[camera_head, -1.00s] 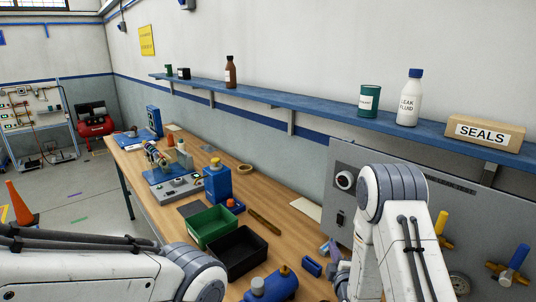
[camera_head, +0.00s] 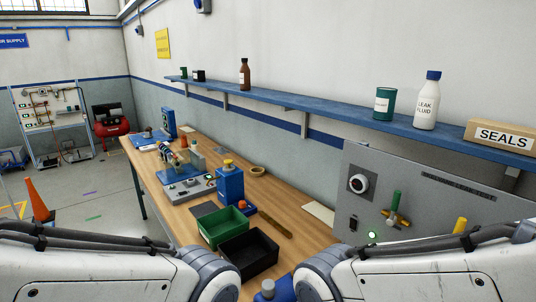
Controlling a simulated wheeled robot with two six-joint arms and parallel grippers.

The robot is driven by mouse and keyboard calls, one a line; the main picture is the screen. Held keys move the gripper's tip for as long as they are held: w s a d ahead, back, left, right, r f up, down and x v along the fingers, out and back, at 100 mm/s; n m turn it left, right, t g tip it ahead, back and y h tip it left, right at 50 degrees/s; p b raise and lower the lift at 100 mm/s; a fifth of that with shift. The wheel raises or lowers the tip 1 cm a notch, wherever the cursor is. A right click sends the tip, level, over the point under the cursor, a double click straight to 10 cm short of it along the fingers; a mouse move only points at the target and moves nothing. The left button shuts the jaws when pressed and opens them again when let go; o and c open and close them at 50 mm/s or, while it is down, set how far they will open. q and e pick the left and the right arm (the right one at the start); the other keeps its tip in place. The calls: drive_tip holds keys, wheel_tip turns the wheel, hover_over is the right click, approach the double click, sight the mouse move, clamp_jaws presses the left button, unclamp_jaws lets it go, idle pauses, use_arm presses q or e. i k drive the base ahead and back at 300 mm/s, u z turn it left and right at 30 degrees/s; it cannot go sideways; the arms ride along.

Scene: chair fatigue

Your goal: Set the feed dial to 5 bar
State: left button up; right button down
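A grey panel (camera_head: 440,207) stands at the back right of the bench. On its upper left is a round dark knob with a pale centre (camera_head: 358,184), which may be the feed dial. Its marks are too small to read, so I cannot tell its setting. Below it a small green lamp (camera_head: 373,235) glows. A green-handled valve (camera_head: 396,205) and a yellow handle (camera_head: 460,225) are to the right. My two arms come in from the lower left and lower right. Both grippers are out of view, below the picture or behind my arm links.
The wooden bench (camera_head: 290,212) holds a green bin (camera_head: 222,236), a black bin (camera_head: 248,272) and a blue device (camera_head: 230,184). A blue shelf (camera_head: 290,101) with bottles and a SEALS box (camera_head: 503,136) runs above. An orange cone (camera_head: 38,203) stands on the floor.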

sight(360, 183)
drive_tip(key=z, duration=0.6)
drive_tip(key=k, duration=1.15)
drive_tip(key=u, duration=1.45)
drive_tip(key=i, duration=1.2)
drive_tip(key=z, duration=0.9)
drive_tip(key=i, duration=0.45)
drive_tip(key=z, duration=0.55)
